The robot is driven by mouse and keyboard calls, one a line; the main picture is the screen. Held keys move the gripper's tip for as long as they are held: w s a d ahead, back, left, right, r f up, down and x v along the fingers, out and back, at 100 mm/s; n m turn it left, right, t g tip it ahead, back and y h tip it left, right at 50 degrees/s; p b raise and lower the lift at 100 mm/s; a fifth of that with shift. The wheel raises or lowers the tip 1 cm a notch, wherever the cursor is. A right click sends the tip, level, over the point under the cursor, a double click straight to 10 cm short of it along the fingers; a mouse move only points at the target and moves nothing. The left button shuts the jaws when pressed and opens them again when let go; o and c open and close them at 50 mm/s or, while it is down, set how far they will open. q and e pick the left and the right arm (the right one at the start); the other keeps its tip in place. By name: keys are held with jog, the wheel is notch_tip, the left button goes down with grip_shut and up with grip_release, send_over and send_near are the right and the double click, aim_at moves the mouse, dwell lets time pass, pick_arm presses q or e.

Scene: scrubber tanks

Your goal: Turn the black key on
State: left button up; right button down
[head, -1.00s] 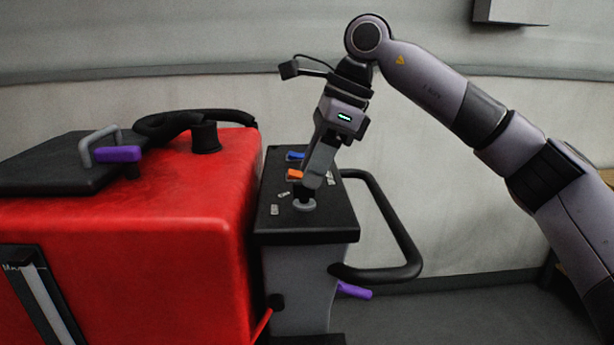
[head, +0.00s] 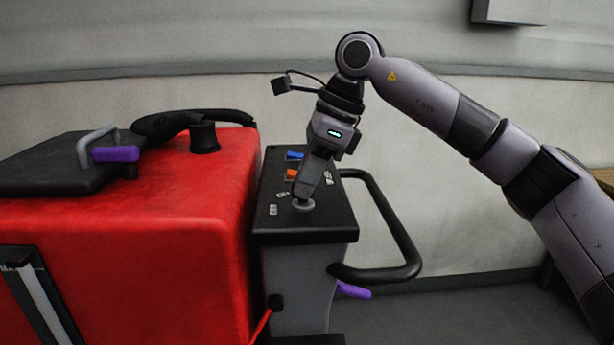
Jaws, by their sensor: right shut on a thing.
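The black key sits at a round grey base (head: 303,204) on the black top panel (head: 325,222) of the scrubber's control column. My right gripper (head: 303,196) points down over this base and is shut on the black key. Its fingers hide nearly all of the key, so the key's angle cannot be told. My left gripper is not in the head view.
A blue switch (head: 294,156) and an orange switch (head: 292,175) sit behind the key on the panel. A black loop handle (head: 398,235) juts out right of the column, with a purple lever (head: 354,290) below. The red tank (head: 130,235) stands at left.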

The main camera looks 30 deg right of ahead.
jog(key=m, duration=0.3)
jog(key=shift+s+a+f+t+h+b, duration=0.1)
jog(key=shift+t+h+b, duration=0.2)
jog(key=shift+t+h, duration=0.1)
jog(key=m, duration=0.2)
jog(key=shift+a+m+t+h, duration=0.1)
jog(key=shift+m+t+h, duration=0.3)
jog(key=m, duration=0.2)
jog(key=m+h+b, duration=0.1)
jog(key=m, duration=0.1)
jog(key=shift+s+a+m+t+h, duration=0.1)
jog(key=shift+m+t+h, duration=0.2)
jog(key=shift+f+m, duration=0.1)
jog(key=shift+m, duration=0.4)
jog(key=shift+h, duration=0.3)
jog(key=c, duration=1.1)
grip_release()
jog(key=shift+c, duration=0.2)
